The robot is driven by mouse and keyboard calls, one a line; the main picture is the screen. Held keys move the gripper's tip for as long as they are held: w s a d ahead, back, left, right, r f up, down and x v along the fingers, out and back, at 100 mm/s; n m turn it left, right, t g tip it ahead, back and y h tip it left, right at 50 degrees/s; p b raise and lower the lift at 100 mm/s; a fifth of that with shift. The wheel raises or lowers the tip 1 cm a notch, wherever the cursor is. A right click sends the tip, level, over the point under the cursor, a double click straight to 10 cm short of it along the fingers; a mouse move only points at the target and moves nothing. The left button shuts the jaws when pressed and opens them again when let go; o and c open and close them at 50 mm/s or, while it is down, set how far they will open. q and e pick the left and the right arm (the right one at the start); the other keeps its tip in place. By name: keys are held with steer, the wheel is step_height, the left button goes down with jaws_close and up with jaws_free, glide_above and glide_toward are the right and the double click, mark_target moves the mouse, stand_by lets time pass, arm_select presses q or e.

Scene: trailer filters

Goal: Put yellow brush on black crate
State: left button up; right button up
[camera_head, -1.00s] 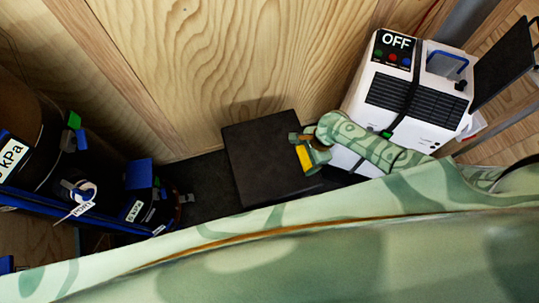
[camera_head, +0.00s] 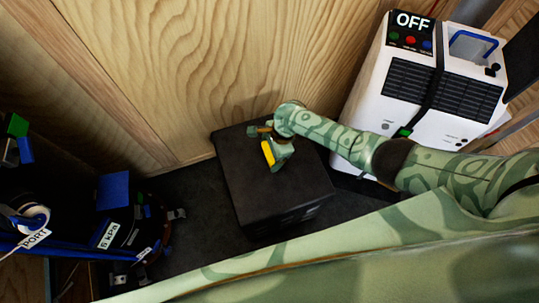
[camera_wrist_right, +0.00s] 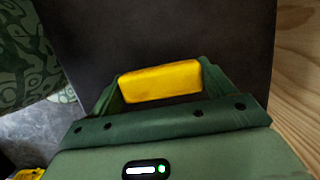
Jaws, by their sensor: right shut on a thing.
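The black crate (camera_head: 235,165) stands on the dark floor against the wooden wall, with a flat dark top. My right gripper (camera_head: 274,152) is over the crate's top and shut on the yellow brush (camera_head: 268,153). In the right wrist view the yellow brush (camera_wrist_right: 160,82) sits between the green fingers, with the dark crate top (camera_wrist_right: 160,35) filling the view behind it. I cannot tell whether the brush touches the crate top or is held just above it. My left gripper is not in view.
A white machine (camera_head: 415,85) with an "OFF" panel stands right of the crate, behind my right arm. Dark equipment with a blue box (camera_head: 113,190) and hoses is at the left. The wooden wall (camera_head: 190,60) rises right behind the crate.

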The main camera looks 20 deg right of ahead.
mark_target(271, 156)
step_height(271, 156, down, 4)
steer(key=shift+r+b, duration=0.1)
steer(key=shift+b, duration=0.8)
steer(key=shift+r, duration=0.25)
steer(key=shift+c, duration=0.4)
steer(key=o, duration=1.2)
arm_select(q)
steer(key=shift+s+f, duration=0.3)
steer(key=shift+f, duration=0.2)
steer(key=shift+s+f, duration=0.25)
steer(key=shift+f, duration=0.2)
arm_select(e)
steer(key=shift+r, duration=0.1)
arm_select(q)
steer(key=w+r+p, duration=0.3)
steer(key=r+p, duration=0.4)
steer(key=p, duration=0.1)
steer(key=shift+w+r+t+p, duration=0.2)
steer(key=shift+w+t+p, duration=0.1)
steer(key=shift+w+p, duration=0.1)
arm_select(e)
steer(key=v, duration=1.2)
